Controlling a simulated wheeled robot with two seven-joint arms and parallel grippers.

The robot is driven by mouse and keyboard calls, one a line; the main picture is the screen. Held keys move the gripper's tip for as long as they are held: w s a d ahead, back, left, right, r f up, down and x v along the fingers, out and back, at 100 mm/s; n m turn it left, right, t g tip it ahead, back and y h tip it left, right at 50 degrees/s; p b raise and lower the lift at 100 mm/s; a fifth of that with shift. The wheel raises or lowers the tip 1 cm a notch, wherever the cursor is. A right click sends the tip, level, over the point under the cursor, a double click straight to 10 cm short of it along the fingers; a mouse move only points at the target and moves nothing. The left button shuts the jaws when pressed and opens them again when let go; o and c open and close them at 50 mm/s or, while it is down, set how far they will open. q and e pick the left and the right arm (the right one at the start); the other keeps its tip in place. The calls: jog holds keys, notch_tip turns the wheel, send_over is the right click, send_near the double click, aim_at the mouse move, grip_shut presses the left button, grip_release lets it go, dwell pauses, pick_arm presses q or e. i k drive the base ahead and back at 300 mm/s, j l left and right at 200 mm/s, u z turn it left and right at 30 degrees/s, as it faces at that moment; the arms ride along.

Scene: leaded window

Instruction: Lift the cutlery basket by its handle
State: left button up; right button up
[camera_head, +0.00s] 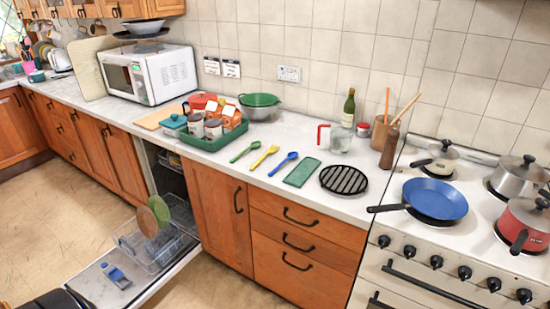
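The dishwasher stands open under the counter, its door (88,287) folded down. A wire rack (137,259) is pulled out over the door. A green plate (147,222) and an orange-brown plate (160,209) stand upright in it. I cannot clearly make out a cutlery basket or its handle; the rack's wires are too fine to tell. A small blue and grey item (117,277) lies on the open door; I cannot tell what it is. Neither of my grippers shows. A dark shape at the bottom left edge is cut off and unclear.
On the counter are a green tray (214,143) of jars and cartons, several utensils, a black trivet (343,180) and a white microwave (150,73). Pans stand on the stove (460,237) at right. The floor (60,210) left of the open door is clear.

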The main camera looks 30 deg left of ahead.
aim_at(164, 242)
jog(key=l+u, duration=0.1)
jog(key=u, duration=1.9)
jog(key=k+j, duration=0.05)
